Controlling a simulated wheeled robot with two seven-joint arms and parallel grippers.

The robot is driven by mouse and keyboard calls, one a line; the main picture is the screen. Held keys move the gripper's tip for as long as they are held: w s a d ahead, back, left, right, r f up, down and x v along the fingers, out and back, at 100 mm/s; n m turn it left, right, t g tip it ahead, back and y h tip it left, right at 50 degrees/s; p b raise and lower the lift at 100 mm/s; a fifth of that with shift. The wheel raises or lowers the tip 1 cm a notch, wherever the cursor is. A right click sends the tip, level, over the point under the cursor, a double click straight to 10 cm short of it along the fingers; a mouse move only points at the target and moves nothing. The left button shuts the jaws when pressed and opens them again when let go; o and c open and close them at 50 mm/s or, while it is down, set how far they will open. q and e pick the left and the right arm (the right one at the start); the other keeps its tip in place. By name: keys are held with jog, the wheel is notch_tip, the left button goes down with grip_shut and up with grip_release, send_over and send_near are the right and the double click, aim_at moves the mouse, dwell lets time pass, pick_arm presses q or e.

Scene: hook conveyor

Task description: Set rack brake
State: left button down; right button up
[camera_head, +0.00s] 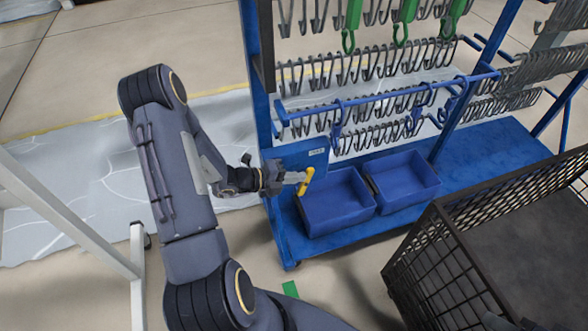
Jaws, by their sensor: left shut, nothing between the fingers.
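The blue rack (258,95) stands upright right of centre, with rows of grey hooks and a few green ones. A yellow lever (306,181) shows at the rack's left post, beside a small blue panel with a label (318,153). My left gripper (297,179) reaches in from the left, shut and empty, with its tip at the yellow lever. It seems to touch the lever, but I cannot tell for sure. My right gripper is not in view.
Two blue bins (337,203) (402,181) sit on the rack's blue base. A black mesh cart (455,262) stands at the lower right. A white frame (72,215) stands at the left. A green floor mark (290,289) lies in front of the rack.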

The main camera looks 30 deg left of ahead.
pick_arm(q)
jog(key=shift+w+d+r+g+y+p, duration=0.2)
jog(key=shift+r+g+y+p, duration=0.15)
jog(key=shift+p, duration=0.3)
jog(key=shift+w+d+p, duration=0.15)
jog(key=shift+p, duration=0.2)
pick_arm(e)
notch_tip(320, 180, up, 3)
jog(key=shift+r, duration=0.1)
pick_arm(q)
jog(key=shift+w+f, duration=0.1)
